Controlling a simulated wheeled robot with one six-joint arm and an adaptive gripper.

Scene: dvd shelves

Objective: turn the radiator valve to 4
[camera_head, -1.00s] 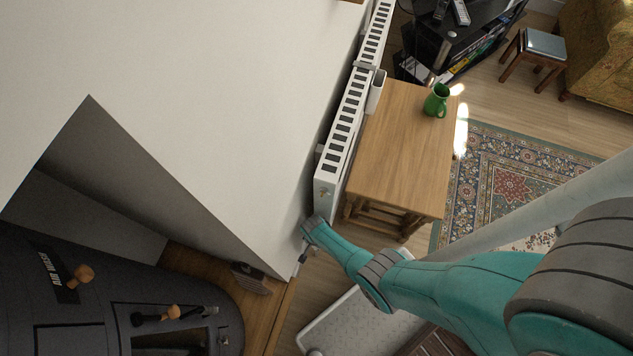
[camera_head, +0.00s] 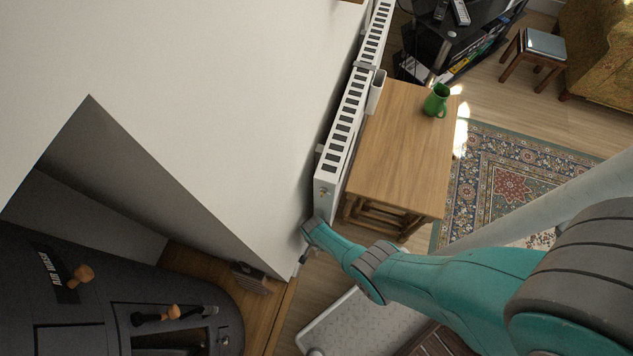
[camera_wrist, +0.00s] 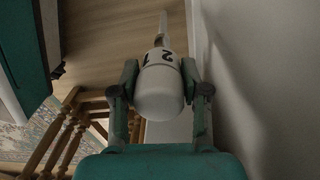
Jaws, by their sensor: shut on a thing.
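The white radiator (camera_head: 345,125) runs along the wall in the head view. My gripper (camera_head: 308,228) is at its near end, low beside the wall; the arm hides the valve there. In the wrist view the white radiator valve (camera_wrist: 160,95) sits between the two fingers of my gripper (camera_wrist: 159,82), which are shut on its sides. Dark marks on the valve include a 2 near its far rim, with part of another mark beside it. A pale pipe (camera_wrist: 163,24) extends from the valve's far end.
The wall (camera_wrist: 265,80) is close on the right in the wrist view. A dark stove (camera_head: 110,290) is at lower left. A patterned rug (camera_head: 505,180) lies beyond the table.

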